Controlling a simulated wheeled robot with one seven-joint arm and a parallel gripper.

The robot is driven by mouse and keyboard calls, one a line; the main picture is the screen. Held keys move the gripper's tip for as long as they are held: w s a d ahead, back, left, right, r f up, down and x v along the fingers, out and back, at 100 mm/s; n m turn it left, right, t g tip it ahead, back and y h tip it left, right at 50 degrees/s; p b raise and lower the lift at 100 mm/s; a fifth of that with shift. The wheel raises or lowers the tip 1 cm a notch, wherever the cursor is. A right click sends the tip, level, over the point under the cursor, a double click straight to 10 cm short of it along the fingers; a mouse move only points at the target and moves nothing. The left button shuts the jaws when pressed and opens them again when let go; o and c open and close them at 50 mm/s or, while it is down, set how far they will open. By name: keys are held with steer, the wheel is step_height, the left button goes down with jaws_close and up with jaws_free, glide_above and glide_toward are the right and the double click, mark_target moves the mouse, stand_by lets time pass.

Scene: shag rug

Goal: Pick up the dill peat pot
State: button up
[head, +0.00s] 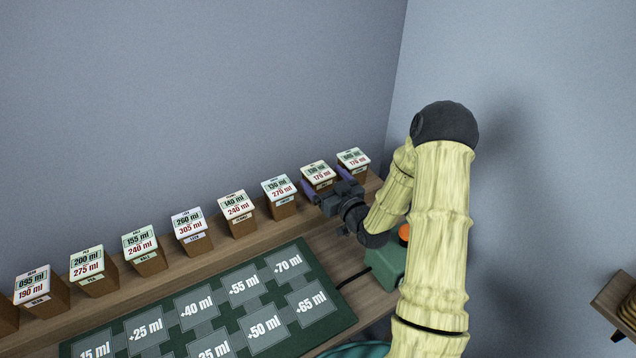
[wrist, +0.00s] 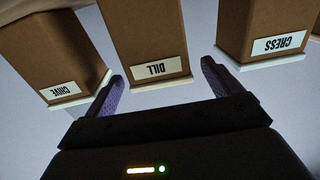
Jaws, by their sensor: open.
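The dill peat pot (wrist: 148,40) is a brown, square, tapering pot with a white DILL label, upside down in the wrist view. In the head view it is the second pot from the right (head: 317,171), with a card on top reading about 130 ml and 175 ml. My gripper (head: 325,180) is open at this pot, its purple fingers on either side. In the wrist view the fingertips (wrist: 162,70) are level with the pot's near edge, with gaps visible between fingers and pot. The pot stands on the wooden ledge.
The chive pot (wrist: 55,50) and cress pot (wrist: 265,30) stand close on either side. Several more carded pots line the ledge (head: 200,262) leftward. A green mat (head: 330,322) with ml squares lies in front. A green box with an orange button (head: 404,232) is beside my arm.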

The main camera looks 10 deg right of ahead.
mark_target(311, 165)
steer(key=x, duration=0.3)
steer(key=shift+w+a, duration=0.15)
steer(key=shift+w, duration=0.15)
steer(key=c, duration=1.3)
steer(key=shift+o, duration=0.2)
step_height(311, 165, up, 10)
steer(key=shift+r, duration=0.1)
